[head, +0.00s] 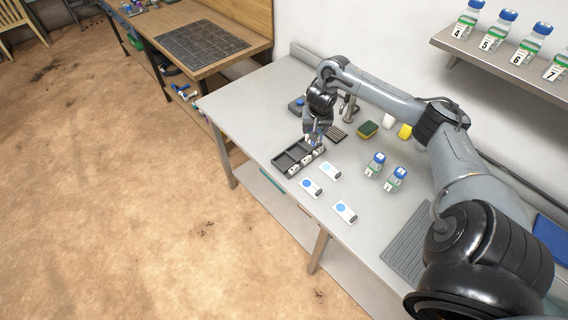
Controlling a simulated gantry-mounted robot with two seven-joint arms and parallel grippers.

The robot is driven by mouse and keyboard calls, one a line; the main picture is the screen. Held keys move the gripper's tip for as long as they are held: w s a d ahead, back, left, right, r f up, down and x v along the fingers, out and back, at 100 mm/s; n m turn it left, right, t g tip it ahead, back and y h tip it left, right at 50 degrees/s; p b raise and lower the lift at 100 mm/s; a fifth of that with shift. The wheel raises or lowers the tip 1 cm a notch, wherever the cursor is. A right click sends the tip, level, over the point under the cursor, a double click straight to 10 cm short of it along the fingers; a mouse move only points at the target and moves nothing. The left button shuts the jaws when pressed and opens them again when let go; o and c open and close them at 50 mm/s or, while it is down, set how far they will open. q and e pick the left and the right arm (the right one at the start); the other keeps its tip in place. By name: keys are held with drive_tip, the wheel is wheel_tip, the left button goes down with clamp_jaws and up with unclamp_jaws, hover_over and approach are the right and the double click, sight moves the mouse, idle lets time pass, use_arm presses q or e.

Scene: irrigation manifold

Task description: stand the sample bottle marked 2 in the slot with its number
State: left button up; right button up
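The dark slotted rack (291,169) lies near the bench's front edge, with two empty slots showing on its left and middle. My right gripper (315,139) is over the rack's right end, pointing down. A bit of blue and white shows between its fingers, which looks like a blue-capped sample bottle (314,142); its number is hidden, and I cannot tell whether it touches the slot floor. Two other blue-capped bottles stand upright to the right, one behind (375,165) and one in front (394,180); their numbers are too small to read surely. My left gripper is not in view.
Three white cards with blue dots (330,170) (311,188) (345,212) lie in front of the bottles. A green-and-yellow sponge (367,130) and a yellow item (405,131) are behind. Several numbered bottles (493,33) stand on the wall shelf (490,52).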

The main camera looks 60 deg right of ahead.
drive_tip(key=shift+s+f, duration=0.55)
drive_tip(key=shift+s, duration=0.05)
drive_tip(key=shift+a+f, duration=0.15)
drive_tip(key=w+a+f+b, duration=0.2)
drive_tip(key=w+f, duration=0.1)
drive_tip(key=w+a+f+b, duration=0.2)
drive_tip(key=w+f, duration=0.1)
drive_tip(key=f, duration=0.1)
drive_tip(key=w+a+f+b, duration=0.2)
drive_tip(key=w+f, duration=0.1)
drive_tip(key=f, duration=0.1)
drive_tip(key=shift+w, duration=0.3)
drive_tip(key=shift+r, duration=0.1)
drive_tip(key=o, duration=1.2)
drive_tip(key=shift+c, duration=0.2)
